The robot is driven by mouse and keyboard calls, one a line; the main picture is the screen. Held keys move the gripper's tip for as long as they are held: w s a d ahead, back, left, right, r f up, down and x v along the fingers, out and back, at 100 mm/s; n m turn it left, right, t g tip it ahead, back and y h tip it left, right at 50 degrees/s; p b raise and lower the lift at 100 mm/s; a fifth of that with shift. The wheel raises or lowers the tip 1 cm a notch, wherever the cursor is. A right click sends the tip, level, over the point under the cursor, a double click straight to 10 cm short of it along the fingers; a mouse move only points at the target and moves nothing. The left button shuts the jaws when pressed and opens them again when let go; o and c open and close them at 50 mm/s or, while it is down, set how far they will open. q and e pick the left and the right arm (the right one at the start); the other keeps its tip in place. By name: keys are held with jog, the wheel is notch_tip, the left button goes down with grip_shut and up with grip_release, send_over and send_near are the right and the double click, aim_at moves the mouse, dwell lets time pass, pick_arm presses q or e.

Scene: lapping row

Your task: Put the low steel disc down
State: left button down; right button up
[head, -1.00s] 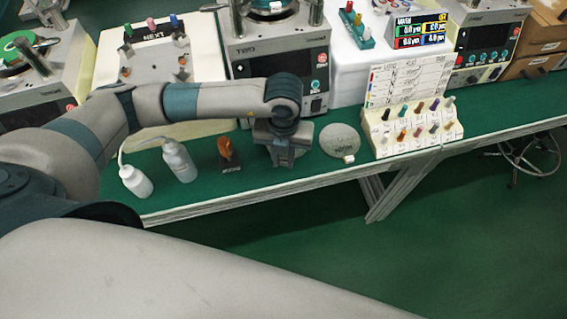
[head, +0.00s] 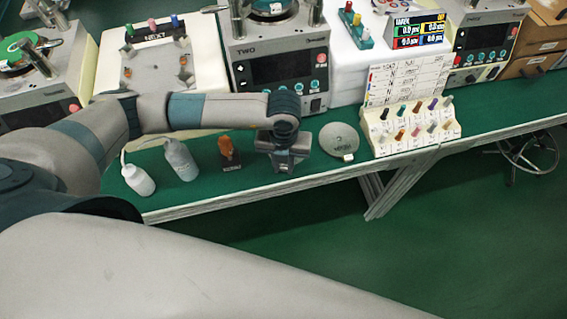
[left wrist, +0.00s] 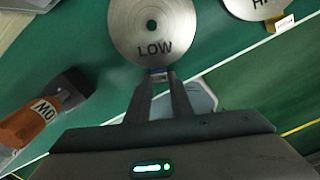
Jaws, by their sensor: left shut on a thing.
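The low steel disc (left wrist: 152,28), a round plate marked LOW with a small centre hole, is in the left wrist view just beyond my fingers. My left gripper (left wrist: 158,80) is shut on the small tab at its near rim. In the head view my left gripper (head: 284,166) points down over the green bench near its front edge, and it hides the low disc. Whether the disc touches the bench, I cannot tell. My right gripper is not in view.
Another steel disc (head: 340,141) with a pale tab lies just right of the gripper. An orange item on a dark base (head: 229,153) and two bottles (head: 180,158) stand to the left. A peg rack (head: 410,128) stands further right. Machine TWO (head: 280,62) is behind.

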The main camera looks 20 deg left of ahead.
pick_arm(q)
jog(key=c, duration=1.6)
grip_release()
jog(key=shift+f, duration=0.1)
jog(key=shift+o, duration=0.2)
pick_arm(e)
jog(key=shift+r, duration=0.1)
pick_arm(q)
jog(key=shift+r, duration=0.3)
notch_tip(320, 180, up, 8)
jog(key=shift+f+b, duration=0.1)
jog(key=shift+b, duration=1.15)
notch_tip(320, 180, up, 4)
jog(key=shift+f+b, duration=0.1)
jog(key=shift+b, duration=0.25)
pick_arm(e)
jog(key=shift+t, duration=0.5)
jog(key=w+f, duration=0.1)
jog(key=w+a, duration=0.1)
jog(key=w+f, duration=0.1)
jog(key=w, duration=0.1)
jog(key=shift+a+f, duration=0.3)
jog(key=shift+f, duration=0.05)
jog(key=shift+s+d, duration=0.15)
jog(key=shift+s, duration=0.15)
